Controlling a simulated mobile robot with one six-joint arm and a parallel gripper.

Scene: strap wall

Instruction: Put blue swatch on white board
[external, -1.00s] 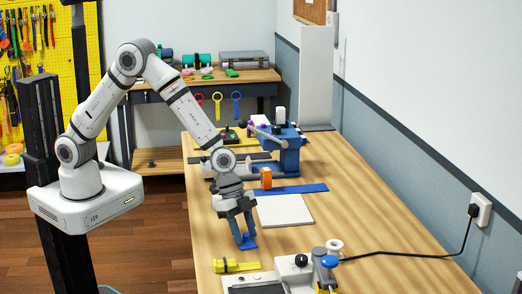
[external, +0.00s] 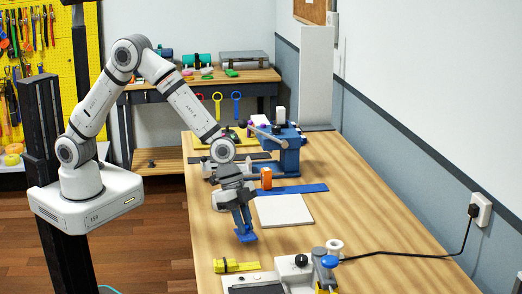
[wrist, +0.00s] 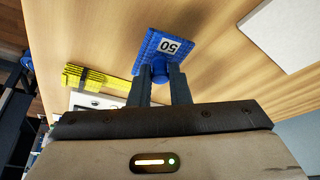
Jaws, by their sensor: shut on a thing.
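The blue swatch (external: 246,236) is a small blue woven piece with a round blue knob and a white label reading 50, clear in the wrist view (wrist: 150,53). My gripper (external: 243,226) is shut on its knob, which shows between the fingertips in the wrist view (wrist: 160,72). The swatch is at or just above the table near its left edge; I cannot tell the gap. The white board (external: 284,209) lies flat and bare, behind and right of the swatch; its corner shows at upper right in the wrist view (wrist: 290,30).
A yellow strap bundle (external: 236,266) and a grey-white device (external: 285,273) with a blue knob stand in front. The table right of the board is clear.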

